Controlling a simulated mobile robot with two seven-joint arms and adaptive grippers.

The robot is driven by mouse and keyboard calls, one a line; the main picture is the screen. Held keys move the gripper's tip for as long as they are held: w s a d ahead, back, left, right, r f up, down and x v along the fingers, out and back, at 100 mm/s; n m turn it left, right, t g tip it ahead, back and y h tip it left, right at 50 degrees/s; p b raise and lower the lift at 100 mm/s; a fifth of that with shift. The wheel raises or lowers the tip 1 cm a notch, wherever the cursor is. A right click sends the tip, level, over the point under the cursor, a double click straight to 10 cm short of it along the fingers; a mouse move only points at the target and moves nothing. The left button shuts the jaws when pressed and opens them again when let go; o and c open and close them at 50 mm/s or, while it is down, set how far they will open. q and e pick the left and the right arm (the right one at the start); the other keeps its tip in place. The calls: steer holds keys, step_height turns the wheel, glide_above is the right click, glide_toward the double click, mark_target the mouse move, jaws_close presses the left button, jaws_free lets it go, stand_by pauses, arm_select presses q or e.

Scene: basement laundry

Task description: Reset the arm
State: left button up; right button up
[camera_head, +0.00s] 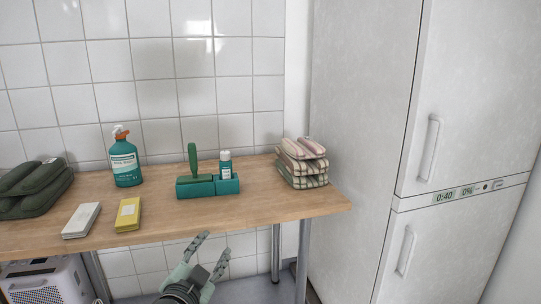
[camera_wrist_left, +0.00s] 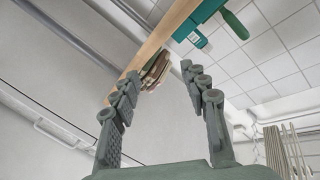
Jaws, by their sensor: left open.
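My left gripper (camera_head: 208,262) is open and empty in the head view, in front of and below the table's front edge, with its fingers pointing up. In the left wrist view the same gripper (camera_wrist_left: 155,80) shows its two fingers spread wide, with nothing between them. My right gripper is in neither view.
A wooden table (camera_head: 255,205) holds a teal bottle (camera_head: 125,160), a teal caddy (camera_head: 195,188) with a green-handled brush, folded cloths (camera_head: 302,165), a white box (camera_head: 82,220), a yellow box (camera_head: 128,214) and dark green rolls (camera_head: 40,190). A tall white fridge-like cabinet (camera_head: 365,110) stands right.

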arm_select(q)
steer(key=s+a+f+n+g+y, duration=0.25)
steer(key=s+a+f+g, duration=0.35)
steer(key=f, duration=0.5)
steer(key=s+a+f+n+g+y, duration=0.2)
steer(key=s+a+f+n, duration=0.15)
steer(key=s+f, duration=0.55)
steer(key=s+a+f+n+g, duration=0.1)
steer(key=s+a+f+g, duration=0.1)
steer(key=s+f, duration=0.3)
steer(key=s+a+f+n+g, duration=0.1)
steer(key=s+f, duration=0.4)
steer(key=s, duration=0.6)
steer(key=a+g, duration=0.1)
steer(key=g, duration=0.1)
steer(key=shift+s+f+g, duration=0.15)
steer(key=shift+f+g, duration=0.2)
steer(key=shift+g, duration=0.05)
steer(key=shift+a, duration=0.1)
